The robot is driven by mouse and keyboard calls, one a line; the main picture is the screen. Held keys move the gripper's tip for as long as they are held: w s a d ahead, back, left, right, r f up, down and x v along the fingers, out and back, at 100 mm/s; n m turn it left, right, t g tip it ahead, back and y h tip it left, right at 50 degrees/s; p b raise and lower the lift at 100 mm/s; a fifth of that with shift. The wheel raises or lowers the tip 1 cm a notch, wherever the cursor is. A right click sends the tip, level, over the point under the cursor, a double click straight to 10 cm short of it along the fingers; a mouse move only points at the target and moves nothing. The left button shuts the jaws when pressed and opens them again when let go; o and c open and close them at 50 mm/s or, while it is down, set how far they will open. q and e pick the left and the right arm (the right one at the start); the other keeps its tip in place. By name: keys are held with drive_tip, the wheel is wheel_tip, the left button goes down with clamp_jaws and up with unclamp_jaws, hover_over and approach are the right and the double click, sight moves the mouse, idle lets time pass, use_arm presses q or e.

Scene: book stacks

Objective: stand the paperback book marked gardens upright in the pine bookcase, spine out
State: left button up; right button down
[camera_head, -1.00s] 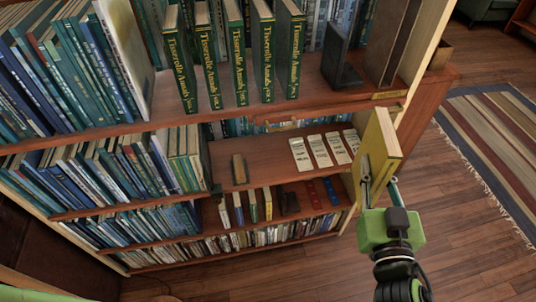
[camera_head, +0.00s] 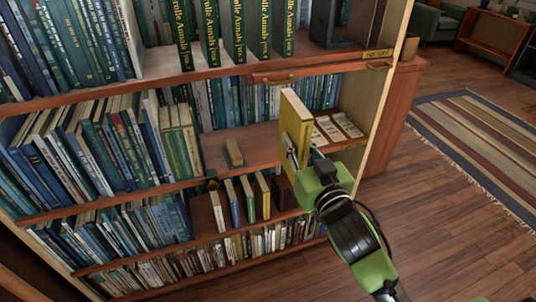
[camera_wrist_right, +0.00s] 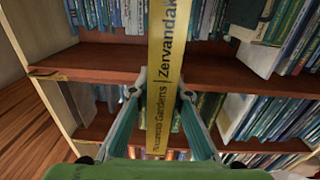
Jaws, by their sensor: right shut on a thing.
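The yellow paperback (camera_head: 297,122) is upright in my right gripper (camera_head: 291,152), in front of the middle shelf of the pine bookcase (camera_head: 385,85). In the right wrist view its yellow spine (camera_wrist_right: 165,45) faces the camera and reads "Gardens" and "Zervandak". The right gripper's fingers (camera_wrist_right: 162,90) are shut on the book's two sides near its lower part. The book hides part of the shelf behind it, so I cannot tell whether its far edge is over the shelf. My left gripper is out of view.
Pale printed cards (camera_head: 340,127) lie to the right. Green books (camera_head: 180,140) stand at left. The upper shelf edge (camera_head: 220,73) runs above.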

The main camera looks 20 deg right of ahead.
drive_tip(key=w+f+b, duration=0.1)
drive_tip(key=f+b, duration=0.1)
drive_tip(key=w+f+b, duration=0.1)
drive_tip(key=b, duration=0.1)
drive_tip(key=shift+w+d+f+b, duration=0.35)
drive_tip(key=shift+d+f+b, duration=0.05)
drive_tip(key=shift+w+n+y+b, duration=0.25)
drive_tip(key=shift+n+y+b, duration=0.05)
drive_tip(key=shift+b, duration=0.25)
drive_tip(key=shift+w, duration=0.4)
drive_tip(key=w+b, duration=0.2)
drive_tip(key=w, duration=1.6)
use_arm(q)
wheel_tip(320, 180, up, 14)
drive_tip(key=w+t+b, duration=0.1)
drive_tip(key=b, duration=0.1)
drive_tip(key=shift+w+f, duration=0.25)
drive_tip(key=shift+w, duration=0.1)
use_arm(e)
wheel_tip(320, 180, down, 7)
drive_tip(key=w, duration=0.1)
drive_tip(key=shift+w+a, duration=0.15)
drive_tip(key=shift+a, duration=0.25)
